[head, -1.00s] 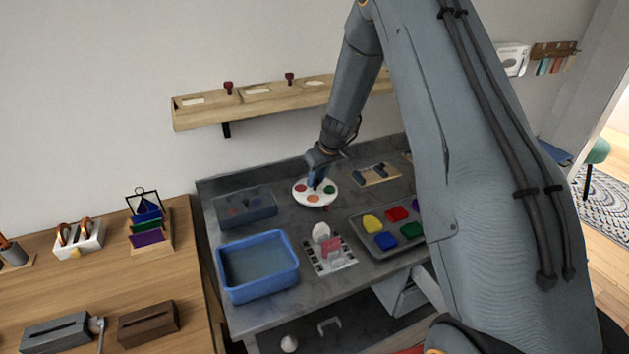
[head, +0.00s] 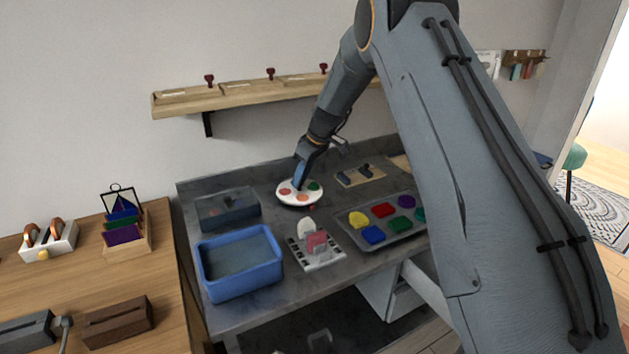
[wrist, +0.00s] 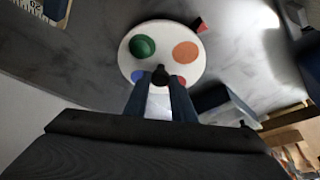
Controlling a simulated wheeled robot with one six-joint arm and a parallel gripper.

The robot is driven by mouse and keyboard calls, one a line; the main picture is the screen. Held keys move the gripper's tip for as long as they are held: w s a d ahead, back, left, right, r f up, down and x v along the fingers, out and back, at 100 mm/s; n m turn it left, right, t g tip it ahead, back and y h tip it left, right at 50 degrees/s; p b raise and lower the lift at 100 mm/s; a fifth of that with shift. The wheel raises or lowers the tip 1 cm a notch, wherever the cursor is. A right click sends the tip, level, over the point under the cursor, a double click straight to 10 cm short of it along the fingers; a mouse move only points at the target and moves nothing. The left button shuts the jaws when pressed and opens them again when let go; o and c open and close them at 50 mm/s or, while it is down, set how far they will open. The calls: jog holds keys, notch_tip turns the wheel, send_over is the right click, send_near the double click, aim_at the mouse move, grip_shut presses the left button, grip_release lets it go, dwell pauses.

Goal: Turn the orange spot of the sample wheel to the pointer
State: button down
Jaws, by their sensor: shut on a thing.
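The sample wheel (head: 293,203) is a white disc with coloured spots, lying on the grey bench; it also shows in the wrist view (wrist: 143,27). The wrist view shows a green spot (wrist: 142,47), the orange spot (wrist: 186,52), and partly hidden blue and red spots. The pointer (wrist: 201,27) is a small red wedge at the rim; it shows dark red in the head view (head: 311,208). The orange spot is nearest it, slightly clockwise of it in the wrist view. My gripper (wrist: 160,82) is shut on the wheel's dark central knob (wrist: 160,73).
A blue tub (head: 240,295) and a grey box (head: 228,212) stand left of the wheel. A wooden shelf (head: 240,101) hangs behind.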

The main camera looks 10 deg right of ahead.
jog(key=c, duration=1.5)
grip_release()
jog(key=shift+a, duration=0.1)
jog(key=shift+b+v, duration=0.8)
jog(key=shift+v, duration=3.15)
jog(key=shift+s, duration=0.1)
